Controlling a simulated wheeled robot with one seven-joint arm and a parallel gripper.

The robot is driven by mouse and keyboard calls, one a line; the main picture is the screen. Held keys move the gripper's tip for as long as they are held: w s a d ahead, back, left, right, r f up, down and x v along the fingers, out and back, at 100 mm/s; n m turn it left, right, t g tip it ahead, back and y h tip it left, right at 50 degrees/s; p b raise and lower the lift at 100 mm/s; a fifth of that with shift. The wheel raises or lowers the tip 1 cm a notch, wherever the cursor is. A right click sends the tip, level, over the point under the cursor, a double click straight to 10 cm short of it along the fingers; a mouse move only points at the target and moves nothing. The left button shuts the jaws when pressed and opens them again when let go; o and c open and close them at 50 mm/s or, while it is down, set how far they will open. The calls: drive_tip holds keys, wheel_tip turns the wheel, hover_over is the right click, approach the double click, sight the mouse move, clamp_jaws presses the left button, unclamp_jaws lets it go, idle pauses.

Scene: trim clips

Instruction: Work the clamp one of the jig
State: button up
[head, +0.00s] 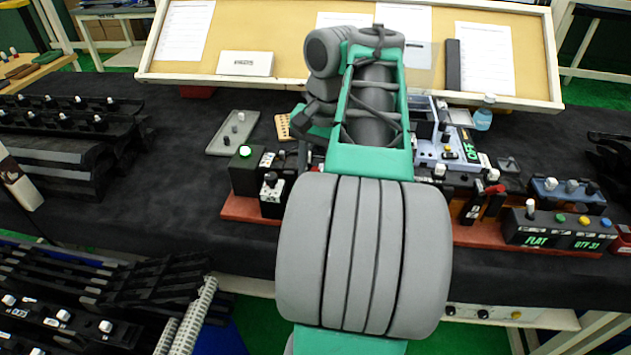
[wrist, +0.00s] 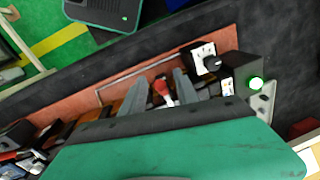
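The jig is a red-brown base plate (head: 240,208) on the black table, and it also shows in the wrist view (wrist: 200,48). A clamp with a red-tipped handle (wrist: 162,88) stands between the two grey fingers of my gripper (wrist: 160,92) in the wrist view. The fingers are apart, one on each side of the handle, and contact cannot be made out. In the head view my arm hides this clamp and my gripper. Another clamp with a red handle (head: 495,189) is on the right part of the jig. Which clamp is labelled one cannot be read.
A black box with a lit green button (head: 246,152) and a knob switch box (head: 271,190) stand at the jig's left end. A grey-blue device (head: 445,150) stands behind my arm. A display box (head: 545,228) is at the right. Black racks (head: 70,120) fill the left.

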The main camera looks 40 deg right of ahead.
drive_tip(key=shift+f, duration=0.1)
clamp_jaws()
idle(0.3)
idle(1.1)
